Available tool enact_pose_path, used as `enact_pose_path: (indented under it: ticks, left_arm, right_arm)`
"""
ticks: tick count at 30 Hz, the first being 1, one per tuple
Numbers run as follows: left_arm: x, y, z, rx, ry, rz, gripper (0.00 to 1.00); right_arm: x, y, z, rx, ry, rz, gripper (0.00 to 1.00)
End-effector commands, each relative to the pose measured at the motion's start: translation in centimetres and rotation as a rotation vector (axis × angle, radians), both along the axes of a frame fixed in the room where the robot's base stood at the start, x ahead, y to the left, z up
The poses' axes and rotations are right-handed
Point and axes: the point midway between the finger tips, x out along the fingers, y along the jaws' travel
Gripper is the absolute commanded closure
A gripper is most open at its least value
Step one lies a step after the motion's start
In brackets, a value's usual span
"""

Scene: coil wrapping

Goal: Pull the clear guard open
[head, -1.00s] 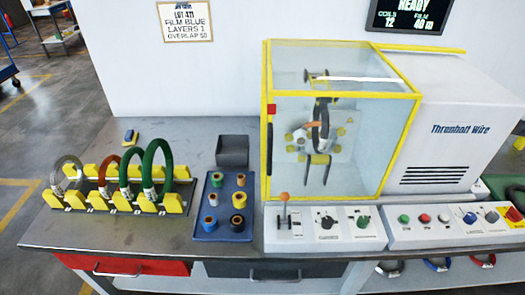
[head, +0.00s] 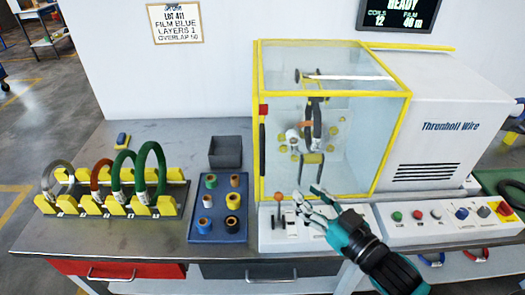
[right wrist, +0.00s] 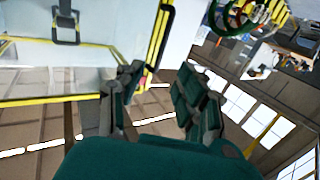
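The clear guard (head: 275,130) is a see-through box with a yellow frame on the front of the wrapping machine, and it stands closed. A dark upright handle (head: 262,150) runs down its left front edge, below a small red block (head: 264,110). In the right wrist view the guard's yellow-edged panel (right wrist: 60,55) fills the upper left, and a black and yellow upright (right wrist: 160,40) lies beyond the fingers. My right gripper (head: 306,196) is open and empty, low in front of the guard, right of the handle; its fingers spread in the wrist view (right wrist: 158,103). My left gripper is not in view.
Below the guard is a control panel with an orange-knobbed lever (head: 278,197). To the left are a blue tray (head: 197,232) of film rolls, a grey bin (head: 225,152) and a rack (head: 70,205) of coils. A button panel (head: 450,228) lies right.

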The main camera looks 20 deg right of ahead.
Motion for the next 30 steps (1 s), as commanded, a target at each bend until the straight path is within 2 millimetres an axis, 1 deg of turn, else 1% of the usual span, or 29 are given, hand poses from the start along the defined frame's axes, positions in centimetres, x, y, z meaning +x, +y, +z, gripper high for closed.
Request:
enact_pose_path:
  ticks: [1,3,5,8,11,24,27,30]
  left_arm:
    - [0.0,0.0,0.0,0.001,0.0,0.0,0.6]
    - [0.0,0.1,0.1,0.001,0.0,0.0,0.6]
    - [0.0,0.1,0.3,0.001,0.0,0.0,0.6]
    - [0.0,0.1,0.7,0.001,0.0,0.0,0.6]
    - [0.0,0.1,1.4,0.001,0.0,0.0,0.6]
    - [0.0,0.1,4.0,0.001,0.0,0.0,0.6]
    - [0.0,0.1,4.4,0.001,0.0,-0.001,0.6]
    - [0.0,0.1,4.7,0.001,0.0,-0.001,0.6]
  right_arm:
    - [0.0,0.2,0.6,0.007,-0.024,0.017,0.64]
    - [0.2,0.3,1.1,0.016,-0.042,0.028,0.64]
    - [0.6,0.5,1.3,0.017,-0.047,0.029,0.64]
    - [1.8,0.8,1.4,0.017,-0.048,0.028,0.64]
    - [3.7,1.4,1.6,0.016,-0.048,0.027,0.64]
    - [12.7,4.3,1.5,0.016,-0.044,0.026,0.64]
    - [14.3,4.9,1.4,0.016,-0.043,0.027,0.64]
    - [15.5,5.2,1.2,0.015,-0.043,0.027,0.64]
